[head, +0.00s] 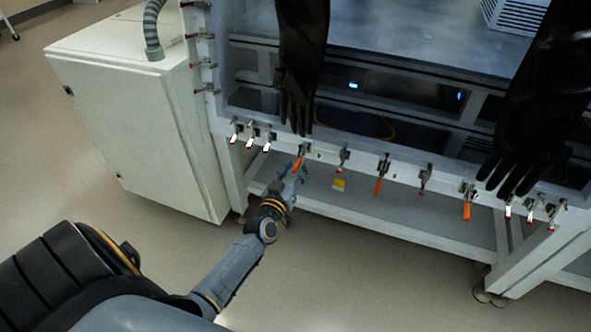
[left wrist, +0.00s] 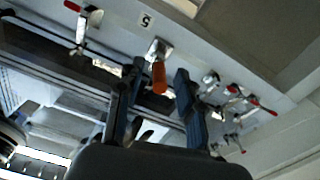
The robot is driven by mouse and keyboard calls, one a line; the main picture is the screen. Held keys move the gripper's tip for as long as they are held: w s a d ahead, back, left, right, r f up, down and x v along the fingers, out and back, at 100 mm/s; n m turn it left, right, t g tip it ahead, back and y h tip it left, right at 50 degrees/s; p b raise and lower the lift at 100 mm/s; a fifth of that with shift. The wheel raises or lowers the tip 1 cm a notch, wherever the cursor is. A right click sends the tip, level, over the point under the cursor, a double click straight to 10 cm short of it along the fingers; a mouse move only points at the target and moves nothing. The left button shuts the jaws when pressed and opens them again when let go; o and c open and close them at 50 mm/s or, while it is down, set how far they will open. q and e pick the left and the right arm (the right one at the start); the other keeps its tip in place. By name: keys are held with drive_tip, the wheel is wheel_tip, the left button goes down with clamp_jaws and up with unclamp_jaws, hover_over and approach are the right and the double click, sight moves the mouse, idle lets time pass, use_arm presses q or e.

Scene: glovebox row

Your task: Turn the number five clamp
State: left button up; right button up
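The number five clamp has an orange handle (left wrist: 159,78) and a metal base, with a label reading 5 (left wrist: 146,20) beside it, upside down in the left wrist view. In the head view its orange handle (head: 297,164) hangs from the front rail of the glovebox, just left of centre. My left gripper (head: 291,174) is right at this handle. In the left wrist view the left gripper (left wrist: 156,85) is open, with one dark finger on each side of the handle and gaps between. The right gripper is in neither view.
Other clamps line the rail: red-tipped ones (head: 343,157) and orange-handled ones (head: 378,186). Black gloves (head: 296,100) hang above the rail, one close over the gripper. A white cabinet (head: 140,120) stands at left. The floor in front is clear.

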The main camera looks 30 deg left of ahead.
use_arm(q)
drive_tip(key=shift+w, duration=0.25)
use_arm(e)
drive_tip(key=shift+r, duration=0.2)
use_arm(q)
clamp_jaws()
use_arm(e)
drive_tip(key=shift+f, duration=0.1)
